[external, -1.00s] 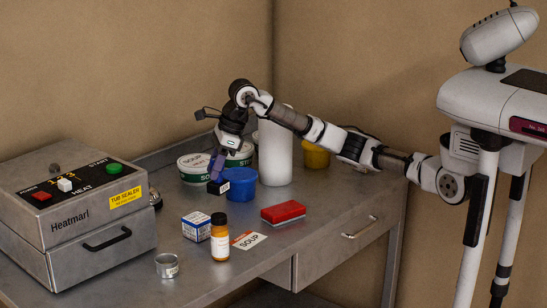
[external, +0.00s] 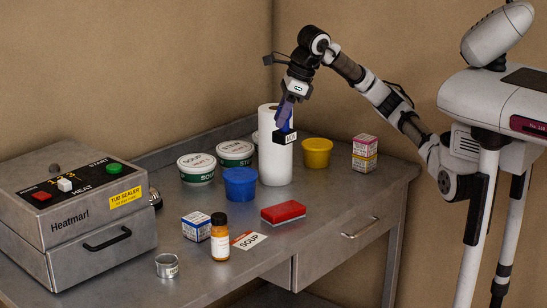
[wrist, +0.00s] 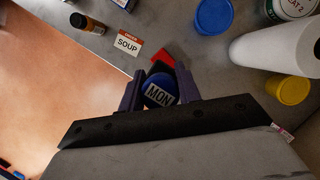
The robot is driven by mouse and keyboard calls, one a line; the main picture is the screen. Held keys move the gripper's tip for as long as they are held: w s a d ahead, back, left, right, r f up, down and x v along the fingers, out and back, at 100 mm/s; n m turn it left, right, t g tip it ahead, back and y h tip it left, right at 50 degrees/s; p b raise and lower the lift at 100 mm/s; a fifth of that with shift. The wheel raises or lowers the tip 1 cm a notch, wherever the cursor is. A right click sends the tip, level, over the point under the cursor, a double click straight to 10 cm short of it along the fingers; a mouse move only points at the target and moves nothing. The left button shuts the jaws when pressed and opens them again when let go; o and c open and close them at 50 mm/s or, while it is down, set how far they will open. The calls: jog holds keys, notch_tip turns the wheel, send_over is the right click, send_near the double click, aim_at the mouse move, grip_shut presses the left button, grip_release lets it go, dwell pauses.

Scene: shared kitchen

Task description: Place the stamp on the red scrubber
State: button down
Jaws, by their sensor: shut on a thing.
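The stamp (external: 285,137), black with a white label, is held up in the air in front of the paper towel roll. In the wrist view the stamp (wrist: 160,95) shows a blue round part and the label "MON". My gripper (external: 285,122) is shut on it, with one purple finger on each side. The red scrubber (external: 283,211) lies flat on the metal table, below and apart from the stamp. In the wrist view the red scrubber (wrist: 164,54) is mostly hidden behind the stamp and gripper.
The paper towel roll (external: 267,163) stands behind, with a blue tub (external: 240,186) and yellow tub (external: 317,153) beside it. The table right of the scrubber is clear.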

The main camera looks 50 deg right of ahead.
notch_tip(320, 180, down, 17)
jog(key=p, duration=0.3)
jog(key=shift+f, duration=0.6)
jog(key=shift+f, duration=0.25)
jog(key=c, duration=1)
grip_release()
jog(key=shift+r, duration=0.1)
jog(key=shift+r, duration=0.25)
jog(key=b+v, duration=0.2)
jog(key=v, duration=0.9)
jog(key=shift+r, duration=0.35)
jog(key=shift+s+d, duration=0.1)
